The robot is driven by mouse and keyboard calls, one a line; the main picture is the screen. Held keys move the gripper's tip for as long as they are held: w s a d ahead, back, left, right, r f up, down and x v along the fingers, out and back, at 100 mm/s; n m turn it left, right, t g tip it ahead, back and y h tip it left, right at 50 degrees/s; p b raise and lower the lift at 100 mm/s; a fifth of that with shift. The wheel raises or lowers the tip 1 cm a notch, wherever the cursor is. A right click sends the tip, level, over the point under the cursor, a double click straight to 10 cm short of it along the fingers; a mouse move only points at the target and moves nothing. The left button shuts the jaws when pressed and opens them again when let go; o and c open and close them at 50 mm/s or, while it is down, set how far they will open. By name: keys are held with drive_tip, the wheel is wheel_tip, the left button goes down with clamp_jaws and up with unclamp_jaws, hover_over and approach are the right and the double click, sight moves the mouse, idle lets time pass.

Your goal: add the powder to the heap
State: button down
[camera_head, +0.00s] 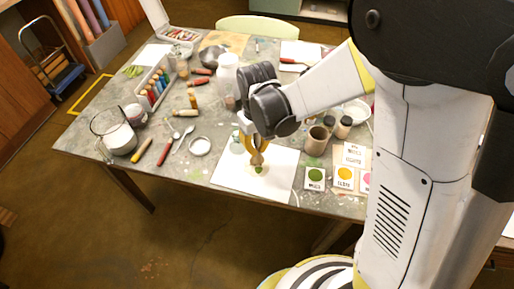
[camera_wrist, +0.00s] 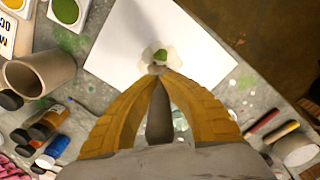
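My gripper (camera_head: 257,155) has its yellow fingers brought together over a white sheet of paper (camera_head: 228,176). In the wrist view its fingertips (camera_wrist: 158,70) close on a small pale scoop-like piece (camera_wrist: 147,54). Green powder (camera_wrist: 160,56) shows at that piece; I cannot tell whether it lies in the piece or on the paper behind it. In the head view a small green heap (camera_head: 259,169) lies on the paper just below the fingertips. The gap between piece and paper is hard to judge.
Cards with green (camera_head: 315,175), yellow (camera_head: 344,174) and pink patches lie right of the paper. A brown cup (camera_head: 316,141) and small jars stand behind them.

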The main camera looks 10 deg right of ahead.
drive_tip(key=shift+r+p, duration=2.4)
drive_tip(key=shift+r, duration=1.05)
